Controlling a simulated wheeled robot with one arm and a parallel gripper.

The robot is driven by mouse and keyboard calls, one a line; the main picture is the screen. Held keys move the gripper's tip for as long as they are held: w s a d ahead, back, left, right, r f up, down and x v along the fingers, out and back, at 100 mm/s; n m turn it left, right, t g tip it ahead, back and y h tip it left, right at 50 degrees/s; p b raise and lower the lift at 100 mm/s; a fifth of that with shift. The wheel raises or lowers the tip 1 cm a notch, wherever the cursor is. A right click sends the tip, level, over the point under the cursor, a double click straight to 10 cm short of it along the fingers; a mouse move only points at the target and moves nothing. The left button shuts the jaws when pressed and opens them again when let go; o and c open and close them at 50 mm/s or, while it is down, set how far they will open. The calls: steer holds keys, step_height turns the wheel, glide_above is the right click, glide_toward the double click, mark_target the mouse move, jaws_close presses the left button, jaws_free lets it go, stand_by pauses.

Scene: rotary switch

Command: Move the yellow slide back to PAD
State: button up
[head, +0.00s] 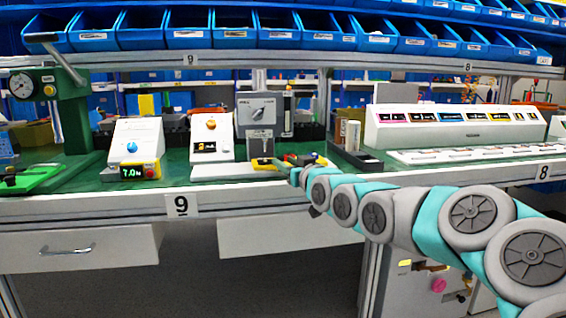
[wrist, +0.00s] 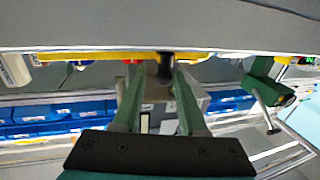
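A grey panel box with a rotary dial (head: 257,114) stands on the green bench in the head view. Low in front of it is a yellow strip (head: 266,165), which may be the slide; the PAD marking is not legible. In the wrist view a long yellow bar (wrist: 90,56) runs along the underside of a pale surface. A short black knob (wrist: 165,66) is at the bar. My gripper (wrist: 158,75) has its two green fingers apart, with the knob between the tips, nearer the right finger. In the head view my gripper (head: 298,168) is small and partly hidden.
White sloped boxes with a blue knob (head: 132,147) and an orange knob (head: 211,124) stand left. A black tray (head: 355,160) and a wide white panel (head: 455,125) are right. Blue bins (head: 230,30) line the shelf above.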

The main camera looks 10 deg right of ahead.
steer(key=v, duration=0.5)
steer(key=shift+s+d, duration=0.1)
steer(key=shift+s, duration=0.1)
steer(key=s+a+f+g+h+p, duration=0.1)
steer(key=s+a+f+g, duration=0.3)
steer(key=s+f, duration=0.5)
steer(key=s+a+f+g+h+p, duration=0.1)
steer(key=s+f+g+p, duration=0.1)
steer(key=s+f+g, duration=0.55)
steer(key=s+d+f+m+g+h+p, duration=0.1)
steer(key=s+f+g, duration=0.2)
steer(key=s, duration=1.2)
steer(key=s+d+f+m+g+h+p, duration=0.1)
steer(key=s+f+g, duration=0.3)
steer(key=s, duration=1.1)
steer(key=shift+s+d+f+m+g+h, duration=0.15)
steer(key=shift+s+d+m+g+h, duration=0.15)
steer(key=shift+m, duration=0.2)
steer(key=shift+w, duration=0.1)
